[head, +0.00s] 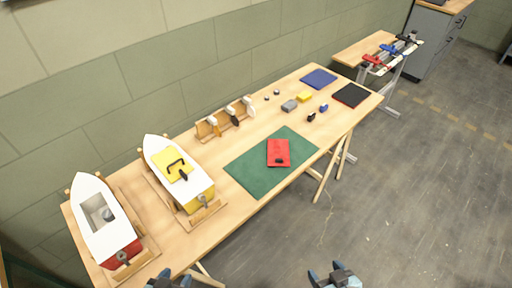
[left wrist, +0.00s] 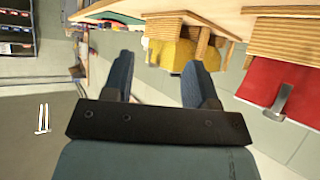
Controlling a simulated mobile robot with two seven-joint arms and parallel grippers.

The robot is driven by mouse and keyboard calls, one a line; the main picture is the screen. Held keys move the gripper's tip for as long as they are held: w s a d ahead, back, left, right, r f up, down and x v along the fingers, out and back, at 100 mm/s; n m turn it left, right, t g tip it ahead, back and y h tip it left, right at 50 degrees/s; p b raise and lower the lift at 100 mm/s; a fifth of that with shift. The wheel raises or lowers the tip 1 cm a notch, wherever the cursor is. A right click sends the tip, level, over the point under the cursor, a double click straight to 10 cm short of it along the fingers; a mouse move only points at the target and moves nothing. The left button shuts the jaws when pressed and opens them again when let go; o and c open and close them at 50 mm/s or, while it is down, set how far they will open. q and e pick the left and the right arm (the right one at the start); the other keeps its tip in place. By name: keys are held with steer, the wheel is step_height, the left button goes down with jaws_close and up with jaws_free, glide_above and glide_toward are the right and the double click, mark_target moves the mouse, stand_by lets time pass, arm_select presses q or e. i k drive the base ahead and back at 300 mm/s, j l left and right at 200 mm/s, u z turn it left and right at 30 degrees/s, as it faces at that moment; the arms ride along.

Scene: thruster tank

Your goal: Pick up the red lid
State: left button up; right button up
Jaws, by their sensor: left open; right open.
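My left gripper (head: 167,281) is at the bottom edge of the head view, in front of the table and well away from the lid. In the left wrist view my left gripper (left wrist: 158,75) has its fingers spread apart with nothing between them. My right gripper (head: 332,274) is at the bottom of the head view, over the floor in front of the table, open and apart from the lid.
A boat with a red stern (head: 105,225) and one with a yellow lid (head: 181,172) stand on wooden cradles at the left. A tool rack (head: 224,121) stands behind the mat. Small blocks, a blue mat (head: 319,79) and a black tray (head: 351,95) are farther right. Floor right of the table is clear.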

mark_target(277, 149)
steer(key=z, duration=0.3)
steer(key=u, duration=1.7)
steer(key=z, duration=1.7)
steer(key=i+l+u, duration=0.1)
steer(key=u, duration=0.4)
steer(key=i+l+u, duration=0.1)
steer(key=u, duration=0.4)
steer(key=l+u, duration=0.3)
steer(key=u, duration=0.15)
steer(key=l+u, duration=0.3)
steer(key=l, duration=0.2)
steer(key=l+u, duration=0.3)
steer(key=l, duration=0.25)
